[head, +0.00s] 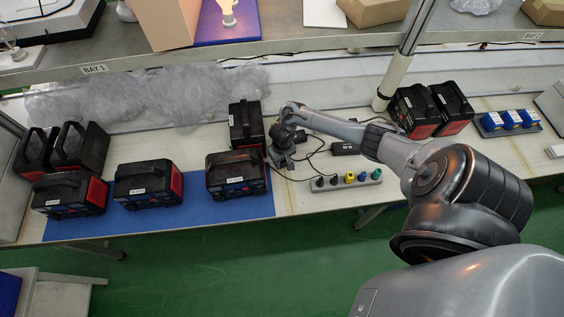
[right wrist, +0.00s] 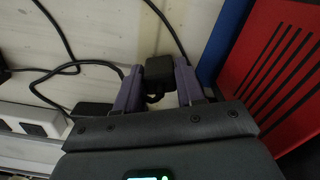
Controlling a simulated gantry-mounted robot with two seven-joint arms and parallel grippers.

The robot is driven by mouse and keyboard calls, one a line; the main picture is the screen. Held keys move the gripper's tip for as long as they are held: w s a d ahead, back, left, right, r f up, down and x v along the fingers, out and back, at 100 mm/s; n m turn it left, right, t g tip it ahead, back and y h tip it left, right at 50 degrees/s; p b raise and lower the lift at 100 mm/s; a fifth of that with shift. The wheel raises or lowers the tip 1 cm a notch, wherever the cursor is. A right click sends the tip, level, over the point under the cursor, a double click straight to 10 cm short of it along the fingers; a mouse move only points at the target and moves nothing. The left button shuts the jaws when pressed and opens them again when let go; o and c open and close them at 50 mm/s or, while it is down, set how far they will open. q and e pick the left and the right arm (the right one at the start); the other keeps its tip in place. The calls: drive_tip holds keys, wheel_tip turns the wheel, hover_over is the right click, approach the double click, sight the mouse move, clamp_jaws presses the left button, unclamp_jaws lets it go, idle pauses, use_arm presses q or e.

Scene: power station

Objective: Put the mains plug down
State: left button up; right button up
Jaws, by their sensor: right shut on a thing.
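My right gripper (head: 279,157) is low over the pale bench, just right of a black and red power unit (head: 236,174). In the right wrist view its two purple-grey fingers (right wrist: 159,78) are shut on the mains plug, a small black block (right wrist: 159,67) with a black cable. I cannot tell whether the plug touches the bench. In the head view the plug is hidden or too small to make out at the gripper. My left gripper is in neither view.
Several more power units stand on the blue mat (head: 150,222) at left. Crumpled clear wrap (head: 150,95) lies behind them.

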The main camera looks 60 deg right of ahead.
drive_tip(key=shift+f, duration=0.25)
drive_tip(key=shift+f, duration=0.25)
drive_tip(key=o, duration=1.2)
drive_tip(key=shift+c, duration=0.2)
drive_tip(key=shift+r, duration=0.1)
wheel_tip(320, 180, up, 13)
drive_tip(key=p, duration=0.5)
drive_tip(key=shift+f, duration=0.2)
